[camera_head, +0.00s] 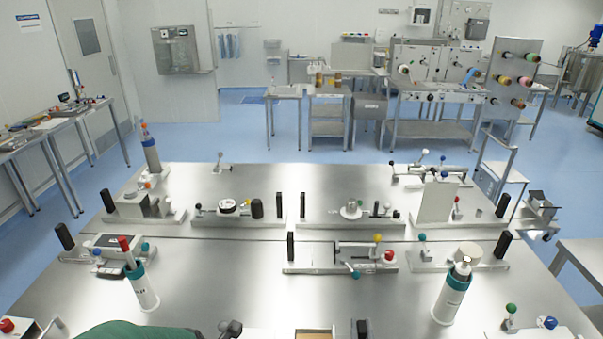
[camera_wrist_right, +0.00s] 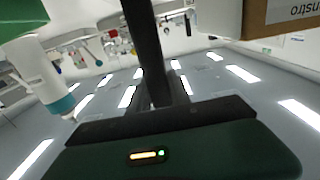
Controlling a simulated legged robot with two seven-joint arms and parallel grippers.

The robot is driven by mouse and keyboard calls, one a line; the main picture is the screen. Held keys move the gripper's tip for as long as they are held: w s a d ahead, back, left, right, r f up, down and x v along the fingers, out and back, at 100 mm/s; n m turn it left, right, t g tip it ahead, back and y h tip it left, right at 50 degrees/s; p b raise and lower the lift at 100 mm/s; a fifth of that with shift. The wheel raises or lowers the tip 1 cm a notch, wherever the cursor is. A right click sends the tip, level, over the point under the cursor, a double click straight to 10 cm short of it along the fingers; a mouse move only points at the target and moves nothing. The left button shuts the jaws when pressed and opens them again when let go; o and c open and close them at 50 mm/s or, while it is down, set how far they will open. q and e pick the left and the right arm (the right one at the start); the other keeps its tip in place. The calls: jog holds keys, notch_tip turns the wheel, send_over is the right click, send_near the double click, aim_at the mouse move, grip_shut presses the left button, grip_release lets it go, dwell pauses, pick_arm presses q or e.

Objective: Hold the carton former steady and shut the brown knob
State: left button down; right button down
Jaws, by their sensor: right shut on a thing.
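The carton former shows only in part at the bottom edge of the head view, with a brown carton (camera_head: 314,335) on it. The carton also shows at the top right of the wrist view (camera_wrist_right: 255,22). A black upright post (camera_head: 362,327) stands to its right. My right gripper (camera_wrist_right: 160,105) is shut on a black bar (camera_wrist_right: 146,45), which looks like this post. A dark grey ball-ended piece (camera_head: 231,327) shows left of the carton. I cannot make out a brown knob. A green part of mine shows at the bottom left, its fingers hidden.
White bottles with teal bands stand at the left (camera_head: 144,290) and right (camera_head: 450,300) of the steel table (camera_head: 230,285). Several fixtures with levers and coloured knobs line the table behind, including one with a yellow knob (camera_head: 378,238). Bare steel lies between them.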

jog(key=shift+f, duration=0.15)
jog(key=c, duration=1.5)
grip_release()
jog(key=shift+c, duration=0.2)
jog(key=o, duration=0.4)
jog(key=shift+w, duration=0.15)
jog(key=shift+s, duration=0.3)
jog(key=s, duration=1.1)
jog(key=shift+s, duration=0.2)
